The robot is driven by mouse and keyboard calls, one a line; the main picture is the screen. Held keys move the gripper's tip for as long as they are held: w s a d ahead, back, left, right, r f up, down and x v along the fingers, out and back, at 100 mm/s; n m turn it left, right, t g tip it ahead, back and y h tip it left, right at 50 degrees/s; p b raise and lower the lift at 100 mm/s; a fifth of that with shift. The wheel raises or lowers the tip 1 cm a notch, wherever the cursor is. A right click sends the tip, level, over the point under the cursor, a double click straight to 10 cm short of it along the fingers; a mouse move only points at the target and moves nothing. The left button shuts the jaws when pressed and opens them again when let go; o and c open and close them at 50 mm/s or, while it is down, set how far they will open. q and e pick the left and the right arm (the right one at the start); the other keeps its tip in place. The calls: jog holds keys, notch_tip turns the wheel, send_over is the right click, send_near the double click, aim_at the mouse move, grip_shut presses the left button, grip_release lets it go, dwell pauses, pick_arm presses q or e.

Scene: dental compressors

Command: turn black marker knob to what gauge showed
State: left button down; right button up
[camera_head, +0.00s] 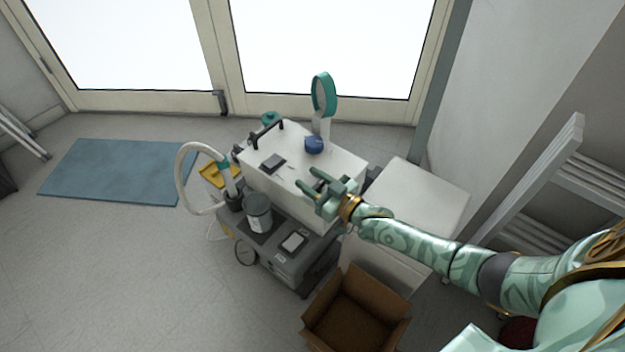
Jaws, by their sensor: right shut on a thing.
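A white compressor housing (258,178) stands on a dark grey base in the middle of the view. A round teal-rimmed gauge (323,94) stands upright on a post at its back; I see it at a slant and cannot read its face. A blue knob (315,144) sits on top of the housing. My right gripper (311,183) reaches in from the right over the front right of the housing top. Its fingers are closed around a small dark thing between them, probably the black marker knob, mostly hidden by the fingers. My left gripper is not in view.
A black handle (267,135) and a dark square panel (273,164) are on the housing. A pale hose (187,168) loops at its left. A grey canister (257,212) stands in front. An open cardboard box (356,309) and a white cabinet (432,196) are close by.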

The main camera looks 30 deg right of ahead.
jog(key=m+h+p, duration=0.1)
jog(key=h, duration=0.1)
jog(key=m+h+p, duration=0.1)
jog(key=m+h, duration=0.1)
jog(key=shift+d+r+t, duration=0.1)
jog(key=shift+r+t, duration=0.05)
jog(key=shift+t, duration=0.15)
jog(key=m+h, duration=0.1)
jog(key=h, duration=0.1)
jog(key=m+h, duration=0.1)
jog(key=h, duration=0.1)
jog(key=shift+d+f+p, duration=0.2)
jog(key=shift+p, duration=0.1)
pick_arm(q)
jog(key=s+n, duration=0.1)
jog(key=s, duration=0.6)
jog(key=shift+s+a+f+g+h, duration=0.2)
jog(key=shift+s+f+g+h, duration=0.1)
pick_arm(e)
jog(key=shift+s+d+f+m+g+h, duration=0.15)
jog(key=shift+m+g+h, duration=0.25)
jog(key=shift+m+h, duration=0.6)
jog(key=shift+w+d+r+m+g+h, duration=0.1)
jog(key=shift+m+g+h, duration=0.4)
jog(key=shift+h, duration=0.8)
jog(key=shift+d+m+h, duration=0.1)
jog(key=shift+m+h, duration=0.2)
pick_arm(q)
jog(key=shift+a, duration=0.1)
